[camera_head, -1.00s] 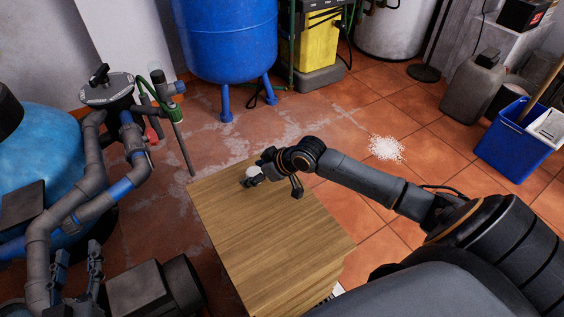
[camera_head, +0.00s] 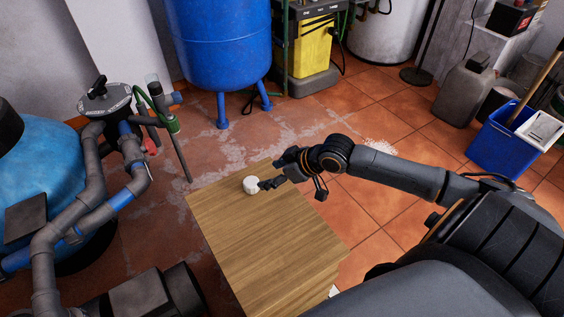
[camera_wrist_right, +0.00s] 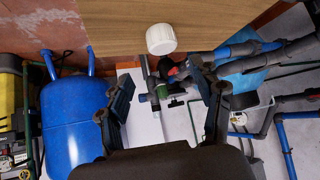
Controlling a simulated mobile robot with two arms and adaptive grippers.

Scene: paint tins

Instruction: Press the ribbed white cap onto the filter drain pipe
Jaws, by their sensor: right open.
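The white cap (camera_head: 251,185) sits on the wooden table top near its far left part. It also shows in the right wrist view (camera_wrist_right: 161,40), where its side looks finely ribbed. My right gripper (camera_head: 268,184) is open and empty, just right of the cap. In the wrist view the cap lies beyond the open fingers (camera_wrist_right: 168,92), not between them. The filter pipework (camera_head: 128,150) stands left of the table, beside the blue filter tank. An open-looking upright pipe end (camera_head: 152,79) rises there; I cannot tell if it is the drain pipe. My left gripper is out of view.
The wooden table (camera_head: 260,245) is otherwise bare. A thin grey pipe (camera_head: 181,155) hangs near its far left corner. A blue pressure tank (camera_head: 222,40) on legs stands behind. A blue bucket (camera_head: 500,145) and grey canister (camera_head: 463,92) stand at the right. The floor behind the table is open.

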